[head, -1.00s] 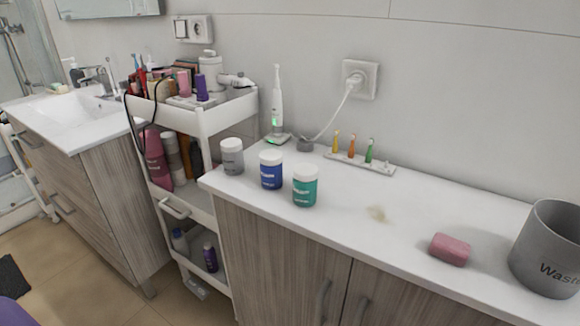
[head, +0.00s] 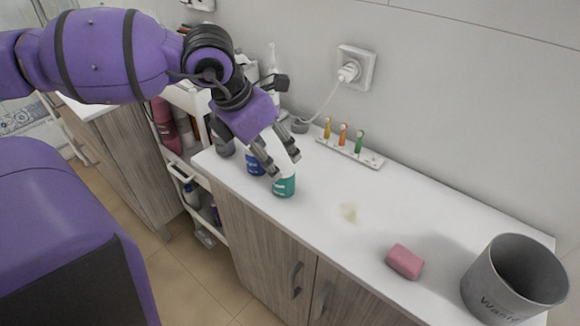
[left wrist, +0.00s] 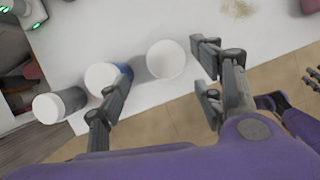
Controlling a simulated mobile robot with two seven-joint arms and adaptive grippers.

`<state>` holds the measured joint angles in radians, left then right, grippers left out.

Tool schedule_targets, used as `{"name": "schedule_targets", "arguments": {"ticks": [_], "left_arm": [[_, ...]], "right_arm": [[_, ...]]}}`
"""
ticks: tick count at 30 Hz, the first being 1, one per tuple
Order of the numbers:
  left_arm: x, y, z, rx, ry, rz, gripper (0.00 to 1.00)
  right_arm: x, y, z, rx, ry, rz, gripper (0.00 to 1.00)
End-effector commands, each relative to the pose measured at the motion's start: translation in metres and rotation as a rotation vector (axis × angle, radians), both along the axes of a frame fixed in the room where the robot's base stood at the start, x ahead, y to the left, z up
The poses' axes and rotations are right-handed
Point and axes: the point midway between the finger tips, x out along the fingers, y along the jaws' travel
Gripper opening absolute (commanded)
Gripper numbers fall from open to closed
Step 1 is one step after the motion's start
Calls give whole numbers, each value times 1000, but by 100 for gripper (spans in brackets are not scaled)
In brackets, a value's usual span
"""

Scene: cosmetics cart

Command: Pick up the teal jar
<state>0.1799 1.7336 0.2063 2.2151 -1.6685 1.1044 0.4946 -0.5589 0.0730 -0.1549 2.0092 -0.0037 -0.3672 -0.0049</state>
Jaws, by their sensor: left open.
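The teal jar (head: 284,187) stands upright on the white counter. Its white lid (left wrist: 166,60) shows in the left wrist view, between and just beyond the fingers. My left gripper (head: 286,165) is open and empty, pointing down above the teal jar and covering part of its lid in the head view. In the left wrist view, its two fingers are spread wide, the left one overlapping the blue jar (left wrist: 102,78). Dark finger-like parts at the right edge of that view may be my right gripper (left wrist: 312,78); its opening is unclear.
The blue jar (head: 255,165) stands close left of the teal jar, with a grey jar (head: 224,147) beyond. A brush-head tray (head: 350,152) lies near the wall. Pink soap (head: 405,262) and a grey bin (head: 512,280) are to the right.

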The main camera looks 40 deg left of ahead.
Motion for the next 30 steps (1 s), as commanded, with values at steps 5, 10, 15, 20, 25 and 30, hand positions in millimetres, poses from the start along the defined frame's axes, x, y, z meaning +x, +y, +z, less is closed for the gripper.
{"name": "schedule_targets", "arguments": {"ticks": [5, 10, 15, 20, 25, 30], "left_arm": [[7, -2, -26, 3, 10, 0, 61], [15, -7, -44, 3, 9, -1, 61], [23, -11, -64, 2, 12, 2, 61], [27, -14, -71, -1, 8, 1, 61], [28, -14, -69, -2, 5, 1, 61], [28, -14, -69, -3, 4, 0, 50]], "right_arm": [[-8, 0, -20, -3, 23, 6, 40], [-25, -2, -41, -8, 64, 8, 40], [-24, -2, -55, -12, 64, 13, 40], [-12, 1, -58, -8, 45, 19, 40], [-8, 3, -56, -7, 38, 20, 40], [-11, 3, -56, -7, 43, 19, 40]]}}
